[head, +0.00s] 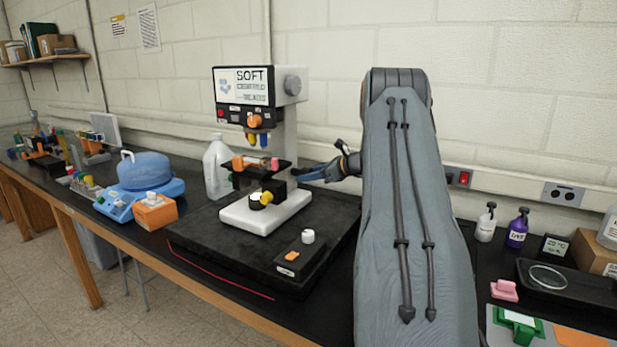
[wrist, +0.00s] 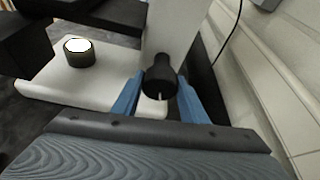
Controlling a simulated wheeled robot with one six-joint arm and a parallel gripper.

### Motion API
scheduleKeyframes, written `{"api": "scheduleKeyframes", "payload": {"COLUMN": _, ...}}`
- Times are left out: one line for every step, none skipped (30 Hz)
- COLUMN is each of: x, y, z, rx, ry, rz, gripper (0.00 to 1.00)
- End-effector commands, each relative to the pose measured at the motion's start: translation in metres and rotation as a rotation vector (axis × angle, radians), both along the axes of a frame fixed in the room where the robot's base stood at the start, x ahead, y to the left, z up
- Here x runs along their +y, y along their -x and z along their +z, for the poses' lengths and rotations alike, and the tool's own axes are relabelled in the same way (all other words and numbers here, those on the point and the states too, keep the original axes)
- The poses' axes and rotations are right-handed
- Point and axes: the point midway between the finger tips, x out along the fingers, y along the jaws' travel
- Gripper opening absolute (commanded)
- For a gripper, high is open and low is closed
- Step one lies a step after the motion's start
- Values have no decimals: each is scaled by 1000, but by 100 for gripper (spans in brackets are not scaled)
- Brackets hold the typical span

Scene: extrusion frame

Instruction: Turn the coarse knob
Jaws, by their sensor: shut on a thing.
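The microscope-like instrument (head: 287,130) stands upright on a black slab, with a screen on its head and a white base. In the wrist view a black round knob (wrist: 160,82) sits on the side of its white column (wrist: 172,30). My gripper (wrist: 160,100) has its two blue fingers on either side of this knob and is shut on it. In the head view my gripper (head: 318,173) reaches the instrument's right side from behind my raised arm, and the knob cannot be made out there.
A black control box (head: 300,262) with a white knob sits at the slab's front. A white jug (head: 218,168) stands behind left, and an orange box (head: 155,212) is left of the slab. Bottles (head: 517,229) and a black tray (head: 570,285) lie right of my arm.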

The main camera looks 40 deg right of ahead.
Motion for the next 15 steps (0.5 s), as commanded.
{"api": "scheduleKeyframes", "payload": {"x": -1, "y": 0, "z": 0, "rx": 2, "ry": -4, "rz": 0, "gripper": 17}}
{"api": "scheduleKeyframes", "payload": {"x": 0, "y": 0, "z": 0, "rx": 3, "ry": -7, "rz": 0, "gripper": 17}}
{"api": "scheduleKeyframes", "payload": {"x": 0, "y": 0, "z": 0, "rx": 4, "ry": -8, "rz": -1, "gripper": 17}}
{"api": "scheduleKeyframes", "payload": {"x": 0, "y": 0, "z": 1, "rx": 4, "ry": -8, "rz": -1, "gripper": 17}}
{"api": "scheduleKeyframes", "payload": {"x": 0, "y": 0, "z": 1, "rx": 4, "ry": -8, "rz": -1, "gripper": 17}}
{"api": "scheduleKeyframes", "payload": {"x": 0, "y": 0, "z": 1, "rx": 4, "ry": -8, "rz": 0, "gripper": 17}}
{"api": "scheduleKeyframes", "payload": {"x": 0, "y": 0, "z": 1, "rx": 4, "ry": -8, "rz": 0, "gripper": 17}}
{"api": "scheduleKeyframes", "payload": {"x": -1, "y": 0, "z": 1, "rx": 4, "ry": -8, "rz": 0, "gripper": 17}}
{"api": "scheduleKeyframes", "payload": {"x": -1, "y": 0, "z": 1, "rx": 4, "ry": -7, "rz": -1, "gripper": 17}}
{"api": "scheduleKeyframes", "payload": {"x": -1, "y": 0, "z": 1, "rx": 4, "ry": -7, "rz": -1, "gripper": 42}}
{"api": "scheduleKeyframes", "payload": {"x": -1, "y": 0, "z": 1, "rx": 4, "ry": -7, "rz": -1, "gripper": 47}}
{"api": "scheduleKeyframes", "payload": {"x": -1, "y": 0, "z": 1, "rx": 4, "ry": -7, "rz": -1, "gripper": 54}}
{"api": "scheduleKeyframes", "payload": {"x": -1, "y": 0, "z": 1, "rx": 4, "ry": -6, "rz": -1, "gripper": 57}}
{"api": "scheduleKeyframes", "payload": {"x": -1, "y": 0, "z": 1, "rx": 4, "ry": -6, "rz": -1, "gripper": 57}}
{"api": "scheduleKeyframes", "payload": {"x": 0, "y": 0, "z": 0, "rx": 4, "ry": -6, "rz": -1, "gripper": 57}}
